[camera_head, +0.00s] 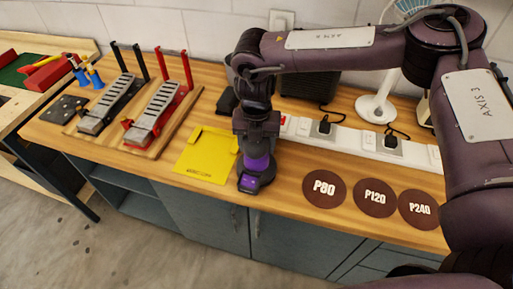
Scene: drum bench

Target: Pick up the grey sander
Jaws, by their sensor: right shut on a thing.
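My right gripper (257,150) reaches down from its arm over the middle of the bench. It is shut on the grey sander (250,184), a dark grey tool with a purple band and a rounded base. The jaws hide the sander's upper part. The sander is upright near the front edge of the bench, just right of the yellow plate. I cannot tell whether its base touches the bench top. My left gripper is not in view.
The yellow plate (204,166) lies left of the sander. Dark discs marked P80 (324,190), P120 (374,197) and P240 (419,210) lie to the right. A white power strip (362,141) with plugs runs behind them. Two pedal-like metal devices (155,118) stand left.

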